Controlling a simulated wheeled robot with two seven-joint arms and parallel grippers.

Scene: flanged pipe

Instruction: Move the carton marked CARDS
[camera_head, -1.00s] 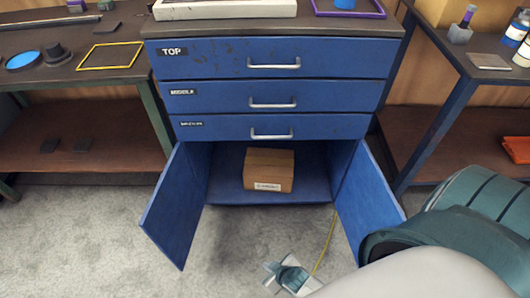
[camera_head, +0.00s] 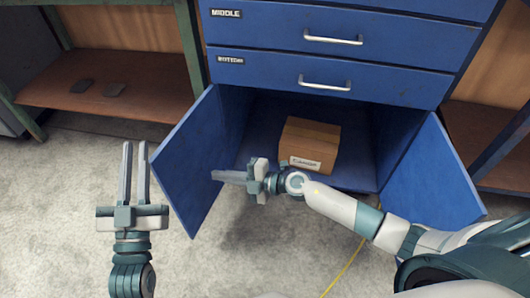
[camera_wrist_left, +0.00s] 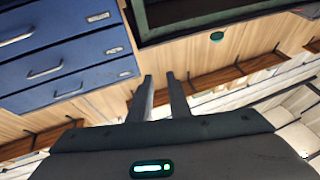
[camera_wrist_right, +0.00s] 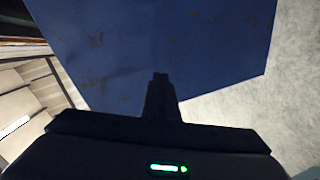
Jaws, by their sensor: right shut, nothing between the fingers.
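A brown cardboard carton (camera_head: 311,135) sits inside the open lower compartment of the blue cabinet. My right gripper (camera_head: 214,176) is shut and empty. It points left, in front of the carton's left side, with its tips at the open left door (camera_head: 190,160). The right wrist view shows the shut fingers (camera_wrist_right: 160,76) against a blue panel. My left gripper (camera_head: 135,144) is open and empty, left of that door over the floor. Its fingers show apart in the left wrist view (camera_wrist_left: 159,77).
The right door (camera_head: 430,175) also stands open. The bottom drawer (camera_head: 330,75) and middle drawer (camera_head: 340,25) above are closed. A bench with a brown lower shelf (camera_head: 150,95) stands left. A yellow cable (camera_head: 345,268) lies on the grey floor.

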